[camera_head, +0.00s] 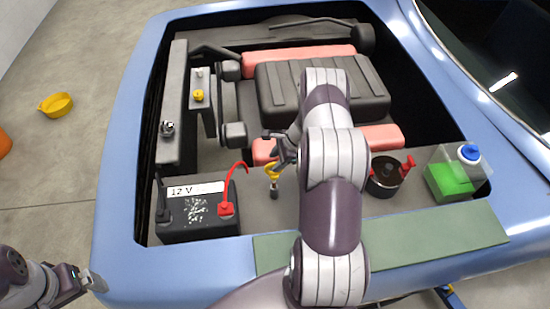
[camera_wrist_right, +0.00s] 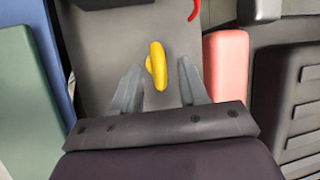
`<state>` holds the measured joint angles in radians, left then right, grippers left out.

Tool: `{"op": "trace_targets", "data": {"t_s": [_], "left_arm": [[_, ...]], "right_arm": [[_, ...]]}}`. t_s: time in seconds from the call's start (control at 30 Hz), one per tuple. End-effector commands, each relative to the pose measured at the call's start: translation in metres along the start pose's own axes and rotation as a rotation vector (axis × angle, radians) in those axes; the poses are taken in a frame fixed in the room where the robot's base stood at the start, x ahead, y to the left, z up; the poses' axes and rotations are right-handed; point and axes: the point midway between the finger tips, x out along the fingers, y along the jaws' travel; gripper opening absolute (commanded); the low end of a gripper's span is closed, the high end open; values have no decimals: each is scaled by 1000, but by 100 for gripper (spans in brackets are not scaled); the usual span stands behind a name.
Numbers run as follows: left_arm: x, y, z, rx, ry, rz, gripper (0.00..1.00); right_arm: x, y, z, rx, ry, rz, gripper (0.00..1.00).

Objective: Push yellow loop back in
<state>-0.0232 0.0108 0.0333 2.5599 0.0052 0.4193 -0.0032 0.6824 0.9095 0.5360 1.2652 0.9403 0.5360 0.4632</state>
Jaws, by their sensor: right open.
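The yellow loop (camera_head: 272,170) stands in the engine bay, between the battery and the black round reservoir, above a short dark stem. Whether a finger touches the loop I cannot tell. My left gripper (camera_head: 88,282) is at the lower left, outside the car's front edge; its jaws are unclear.
The 12 V battery (camera_head: 198,211) with a red cable stands left of the loop. A black reservoir (camera_head: 384,178) with red handles and a green-filled bottle (camera_head: 450,181) stand to the right. The engine cover (camera_head: 275,90) lies behind. A yellow cap (camera_head: 199,95) sits farther left.

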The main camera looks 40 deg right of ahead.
Motion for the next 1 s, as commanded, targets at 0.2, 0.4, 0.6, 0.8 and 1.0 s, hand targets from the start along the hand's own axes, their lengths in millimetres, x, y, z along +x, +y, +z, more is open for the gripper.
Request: {"op": "trace_targets", "data": {"t_s": [0.2, 0.4, 0.6, 0.8, 1.0], "left_arm": [[-7, 0, -1, 0, 0, 0, 94], [-6, 0, -1, 0, 0, 0, 94], [-6, 0, -1, 0, 0, 0, 94], [-4, 0, 0, 0, 0, 0, 94], [29, 0, 4, 0, 0, 0, 94]], "right_arm": [[18, 0, 0, 0, 0, 0, 44], [19, 0, 0, 0, 1, -1, 44], [19, 0, 0, 0, 1, -1, 0], [21, 0, -1, -1, 0, -1, 0], [49, 6, -12, -1, 0, 0, 0]]}}
